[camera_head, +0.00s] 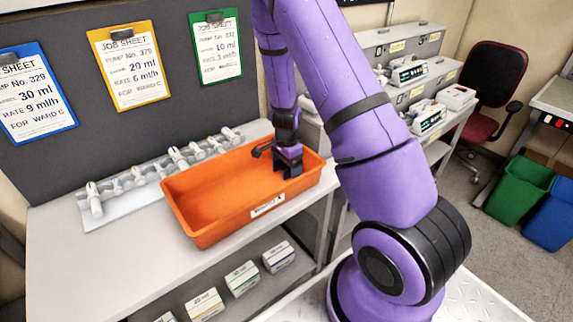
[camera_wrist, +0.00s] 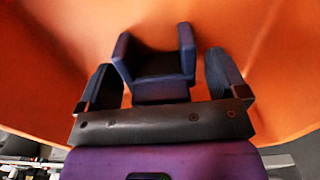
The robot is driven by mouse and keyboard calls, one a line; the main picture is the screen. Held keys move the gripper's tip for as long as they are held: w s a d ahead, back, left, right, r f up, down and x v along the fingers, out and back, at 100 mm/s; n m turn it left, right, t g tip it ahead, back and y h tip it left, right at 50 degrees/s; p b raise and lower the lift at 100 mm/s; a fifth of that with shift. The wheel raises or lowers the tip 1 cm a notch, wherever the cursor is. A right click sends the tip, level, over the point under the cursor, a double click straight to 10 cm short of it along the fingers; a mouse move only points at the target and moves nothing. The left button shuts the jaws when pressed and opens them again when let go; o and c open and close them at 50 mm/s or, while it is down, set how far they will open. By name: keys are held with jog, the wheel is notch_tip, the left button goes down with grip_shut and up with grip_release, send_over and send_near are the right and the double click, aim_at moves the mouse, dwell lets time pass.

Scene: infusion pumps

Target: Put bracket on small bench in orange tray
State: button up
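The orange tray (camera_head: 215,190) sits on the bench, and its orange inside fills most of the wrist view (camera_wrist: 50,60). The bracket (camera_wrist: 155,68) is a dark blue U-shaped piece with two raised sides, seen against the tray's orange inside. In the head view, the bracket (camera_head: 290,166) shows at the tray's right end, below my gripper. My gripper (camera_wrist: 163,85) is in the tray with its fingers spread, one on each side of the bracket. Gaps show between the fingers and the bracket. Whether the bracket rests fully on the tray floor is hard to tell.
A white rack with several small valve-like parts (camera_head: 135,180) lies behind the tray. Several small boxes (camera_head: 242,278) stand on the shelf below. Job sheets (camera_head: 128,65) hang on the grey panel. The bench's left part (camera_head: 80,260) is clear.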

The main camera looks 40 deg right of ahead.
notch_tip(320, 180, up, 12)
jog(key=shift+a+r, duration=0.1)
jog(key=shift+r, duration=0.1)
jog(key=s+a+r+n+t+y, duration=0.1)
jog(key=s+a+r+n, duration=0.35)
jog(key=r, duration=0.45)
jog(key=s+a+r+n+t+y, duration=0.1)
jog(key=s+a+r+n, duration=0.35)
jog(key=r, duration=0.45)
jog(key=s+a+r+n+t+h, duration=0.1)
jog(key=s+r+n, duration=0.3)
jog(key=s, duration=0.4)
jog(key=s+a+r+n+t+h, duration=0.1)
jog(key=s+a+r+n+t, duration=0.1)
jog(key=s, duration=0.7)
notch_tip(320, 180, up, 4)
jog(key=a+n, duration=0.1)
jog(key=n, duration=0.1)
jog(key=shift+s+f+n, duration=0.25)
jog(key=shift+s+n, duration=0.05)
